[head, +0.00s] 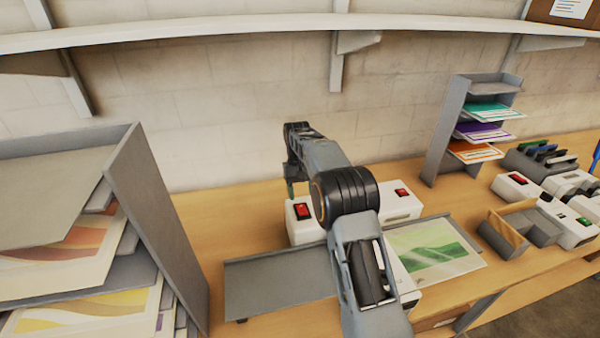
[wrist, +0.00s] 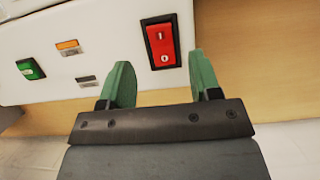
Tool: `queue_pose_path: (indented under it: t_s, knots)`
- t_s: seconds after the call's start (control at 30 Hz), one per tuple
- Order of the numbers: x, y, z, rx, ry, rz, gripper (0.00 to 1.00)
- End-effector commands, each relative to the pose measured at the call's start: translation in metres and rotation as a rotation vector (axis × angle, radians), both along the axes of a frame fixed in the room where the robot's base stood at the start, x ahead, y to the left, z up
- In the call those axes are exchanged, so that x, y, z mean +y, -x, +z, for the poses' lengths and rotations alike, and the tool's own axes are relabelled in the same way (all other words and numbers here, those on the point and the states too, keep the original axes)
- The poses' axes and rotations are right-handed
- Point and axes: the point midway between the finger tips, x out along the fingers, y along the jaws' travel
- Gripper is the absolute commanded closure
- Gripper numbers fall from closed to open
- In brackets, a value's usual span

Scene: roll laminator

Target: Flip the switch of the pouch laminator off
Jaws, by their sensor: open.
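The white laminator (head: 305,230) stands on the bench behind my arm, which hides its middle. A red rocker switch (head: 302,211) sits at its left end, and a second red switch (head: 402,192) at its right. In the wrist view a red rocker switch (wrist: 162,43) in a black frame is marked I at the top and 0 at the bottom; I cannot tell which half is pressed. My gripper (wrist: 161,76) is open and empty, its green fingers spread either side of the switch's line, just short of it in the picture. In the head view my gripper (head: 290,190) is by the laminator's left end.
The wrist view also shows a green button (wrist: 30,69) and an orange one (wrist: 68,46). A grey tray (head: 275,280) and a green-patterned sheet (head: 435,247) lie in front. Grey shelving (head: 150,210) stands left, a paper rack (head: 450,130) right, more machines (head: 560,205) far right.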

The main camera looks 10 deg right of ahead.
Motion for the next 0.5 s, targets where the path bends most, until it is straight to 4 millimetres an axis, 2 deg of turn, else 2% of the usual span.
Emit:
queue_pose_path:
  t_s: [0.2,0.5]
  knots:
    - [0.0,-0.014,0.039,-0.002,0.0,0.0,0.43]
    - [0.0,-0.025,0.071,-0.001,0.0,0.0,0.43]
